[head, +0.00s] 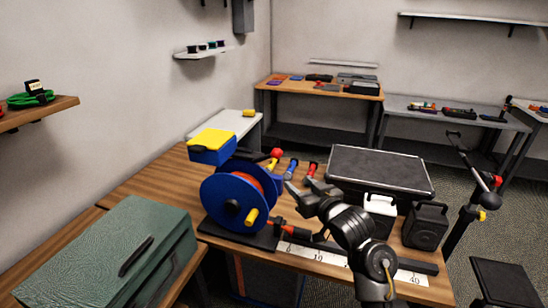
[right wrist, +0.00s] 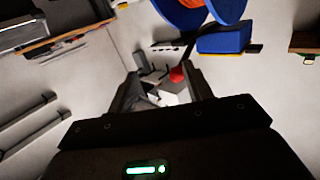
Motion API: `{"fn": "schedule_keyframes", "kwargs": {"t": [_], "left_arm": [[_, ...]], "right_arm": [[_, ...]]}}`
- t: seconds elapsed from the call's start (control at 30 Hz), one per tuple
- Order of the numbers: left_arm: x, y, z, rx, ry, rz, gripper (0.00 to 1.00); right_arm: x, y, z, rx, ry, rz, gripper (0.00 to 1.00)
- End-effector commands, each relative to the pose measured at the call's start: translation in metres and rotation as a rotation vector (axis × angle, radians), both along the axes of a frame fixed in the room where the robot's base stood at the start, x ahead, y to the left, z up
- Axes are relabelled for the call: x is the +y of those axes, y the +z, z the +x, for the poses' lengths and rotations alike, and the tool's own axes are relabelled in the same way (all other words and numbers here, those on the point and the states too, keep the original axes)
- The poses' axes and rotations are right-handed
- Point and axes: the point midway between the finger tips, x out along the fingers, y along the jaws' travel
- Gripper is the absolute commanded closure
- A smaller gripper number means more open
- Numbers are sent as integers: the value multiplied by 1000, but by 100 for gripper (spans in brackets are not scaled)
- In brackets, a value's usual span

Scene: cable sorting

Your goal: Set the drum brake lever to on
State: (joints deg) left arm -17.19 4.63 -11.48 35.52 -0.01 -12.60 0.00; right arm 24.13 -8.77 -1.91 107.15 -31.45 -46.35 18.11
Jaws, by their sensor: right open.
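The cable drum (head: 228,203) is blue with orange-red cable wound inside, and stands upright on a dark base on the wooden bench. A lever with a red ball knob (head: 277,153) rises behind its right side. I cannot read an on mark. My right gripper (head: 303,190) is open and empty, to the right of the drum and nearer to me than the knob. In the right wrist view, the red knob (right wrist: 177,74) shows between the open fingers (right wrist: 160,85), nearer the right finger; I cannot tell that they touch. My left gripper is out of view.
A blue and yellow box (head: 212,147) stands behind the drum. A black case (head: 380,172), a white container (head: 381,214) and a dark container (head: 425,227) stand on the right. A white measuring strip (head: 320,257) runs along the bench's front. Blue and red handled tools (head: 291,169) lie behind my gripper.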

Motion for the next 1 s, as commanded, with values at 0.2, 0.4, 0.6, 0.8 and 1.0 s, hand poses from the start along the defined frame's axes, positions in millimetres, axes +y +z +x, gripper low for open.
{"fn": "schedule_keyframes", "kwargs": {"t": [0.2, 0.4, 0.6, 0.8, 1.0], "left_arm": [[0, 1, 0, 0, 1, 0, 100], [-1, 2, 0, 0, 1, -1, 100], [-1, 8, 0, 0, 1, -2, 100], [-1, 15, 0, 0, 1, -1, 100], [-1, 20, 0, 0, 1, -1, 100]], "right_arm": [[20, 50, 11, -92, 58, 40, 50], [23, 52, 16, -95, 60, 43, 50], [39, 53, 41, -92, 60, 44, 50], [58, 53, 74, -90, 59, 43, 50], [70, 52, 95, -92, 59, 41, 50]]}}
